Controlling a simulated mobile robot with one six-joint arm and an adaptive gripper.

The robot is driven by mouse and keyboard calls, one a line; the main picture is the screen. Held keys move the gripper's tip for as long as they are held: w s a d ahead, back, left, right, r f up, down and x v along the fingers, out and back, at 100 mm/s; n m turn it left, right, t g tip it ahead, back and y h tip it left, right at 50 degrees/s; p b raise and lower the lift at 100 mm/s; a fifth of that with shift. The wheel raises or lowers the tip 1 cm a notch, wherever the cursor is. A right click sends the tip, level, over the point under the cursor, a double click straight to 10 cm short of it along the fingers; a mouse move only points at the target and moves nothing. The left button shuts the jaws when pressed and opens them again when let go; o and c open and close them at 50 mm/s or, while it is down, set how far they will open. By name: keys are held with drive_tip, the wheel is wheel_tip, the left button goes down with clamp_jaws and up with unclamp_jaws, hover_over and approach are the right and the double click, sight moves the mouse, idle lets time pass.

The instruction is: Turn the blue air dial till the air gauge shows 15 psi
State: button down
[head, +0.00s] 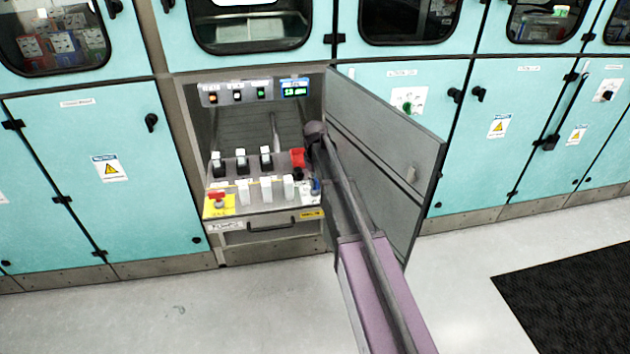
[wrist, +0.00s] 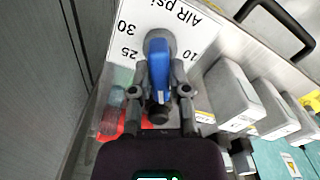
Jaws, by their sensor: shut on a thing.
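The blue air dial (wrist: 158,62) shows in the wrist view on a white label reading AIR psi, with 30, 25 and 10 visible around it. My gripper (wrist: 160,80) has a finger on each side of the dial and is shut on it. In the head view the blue dial (head: 316,186) is a small spot at the panel's right end, partly hidden by my arm. The air gauge (head: 295,88) is a small blue-green display at the top right of the open cabinet; its reading is too small to be sure of.
The open cabinet door (head: 400,150) stands to the right of my arm. White blocks (wrist: 238,92) stand in a row beside the dial. A red switch (head: 298,158) is behind it, and a red handle on a yellow plate (head: 218,203) is at the left.

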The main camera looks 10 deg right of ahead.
drive_tip(key=shift+a+n, duration=0.1)
drive_tip(key=shift+n, duration=1.4)
drive_tip(key=c, duration=0.6)
unclamp_jaws()
drive_tip(key=shift+m, duration=0.4)
